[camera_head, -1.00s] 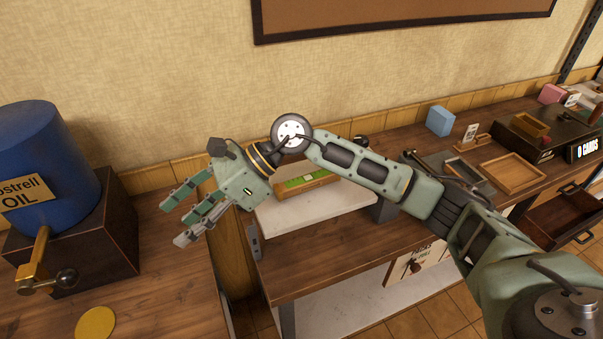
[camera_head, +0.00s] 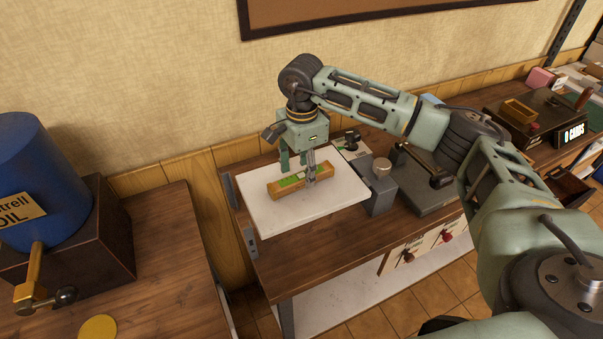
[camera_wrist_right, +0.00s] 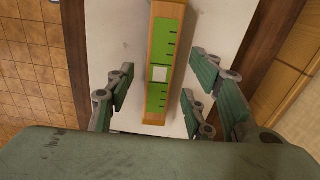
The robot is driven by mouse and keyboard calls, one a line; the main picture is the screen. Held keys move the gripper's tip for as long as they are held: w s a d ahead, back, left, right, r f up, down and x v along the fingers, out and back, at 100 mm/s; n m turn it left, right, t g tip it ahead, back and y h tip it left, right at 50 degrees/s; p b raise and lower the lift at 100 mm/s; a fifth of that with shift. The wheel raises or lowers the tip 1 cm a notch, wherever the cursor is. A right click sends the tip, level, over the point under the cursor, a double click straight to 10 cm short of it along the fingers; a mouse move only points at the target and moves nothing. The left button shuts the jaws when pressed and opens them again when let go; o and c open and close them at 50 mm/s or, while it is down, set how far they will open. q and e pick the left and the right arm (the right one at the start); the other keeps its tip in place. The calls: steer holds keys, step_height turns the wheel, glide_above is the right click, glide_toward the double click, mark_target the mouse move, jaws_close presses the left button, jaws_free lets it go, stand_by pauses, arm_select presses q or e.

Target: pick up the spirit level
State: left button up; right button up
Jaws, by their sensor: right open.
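The spirit level (camera_head: 286,189), a wooden bar with a green face, lies on a white plate (camera_head: 270,219) on the wooden bench. My right gripper (camera_head: 300,179) points down above the level and partly hides its middle. In the right wrist view the level (camera_wrist_right: 165,58) runs lengthwise between the open fingers of the right gripper (camera_wrist_right: 165,98), with a gap visible on both sides. A pale window shows in its green face. I cannot tell the exact height of the fingertips above it. My left gripper does not show.
A grey block with a round knob (camera_head: 382,178) stands at the plate's right edge. A blue oil drum (camera_head: 38,178) sits on a dark box on the left bench. A wall with wooden panelling (camera_head: 195,172) runs behind. The plate's front is clear.

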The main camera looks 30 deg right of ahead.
steer(key=shift+a+f, duration=0.1)
steer(key=shift+f, duration=0.65)
steer(key=shift+c, duration=0.3)
jaws_close()
